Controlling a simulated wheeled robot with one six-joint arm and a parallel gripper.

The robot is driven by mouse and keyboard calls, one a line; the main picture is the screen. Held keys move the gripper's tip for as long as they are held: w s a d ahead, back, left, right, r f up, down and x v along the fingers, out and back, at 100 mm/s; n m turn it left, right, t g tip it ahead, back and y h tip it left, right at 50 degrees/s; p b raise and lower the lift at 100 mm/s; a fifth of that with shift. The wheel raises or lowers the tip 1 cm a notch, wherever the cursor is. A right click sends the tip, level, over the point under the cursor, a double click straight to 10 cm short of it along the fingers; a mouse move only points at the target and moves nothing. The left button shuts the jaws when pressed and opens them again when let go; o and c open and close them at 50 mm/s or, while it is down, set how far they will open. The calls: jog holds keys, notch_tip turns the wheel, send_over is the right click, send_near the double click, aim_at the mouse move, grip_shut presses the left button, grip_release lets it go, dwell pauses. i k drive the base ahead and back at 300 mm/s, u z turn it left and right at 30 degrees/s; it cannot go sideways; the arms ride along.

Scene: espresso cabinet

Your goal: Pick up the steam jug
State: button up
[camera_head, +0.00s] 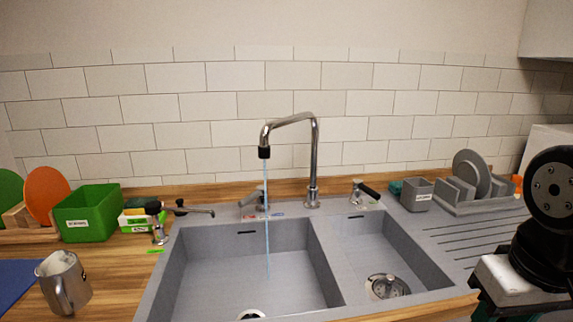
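The steam jug (63,284) is a silver metal pitcher with a handle. It stands upright on the wooden counter at the lower left, left of the sink, with its handle toward the front. Part of my arm shows at the right edge, far from the jug. The fingers of my gripper do not show clearly in this view.
A double sink (325,270) fills the middle, with water running from its tall tap (313,160). A green bin (88,213), a blue mat (25,284) and an orange board (46,192) are near the jug. A dish rack (480,203) stands at the right.

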aim_at(63, 281)
jog(key=k, duration=1.2)
jog(key=u, duration=0.95)
jog(key=i, duration=1.75)
jog(key=z, duration=0.4)
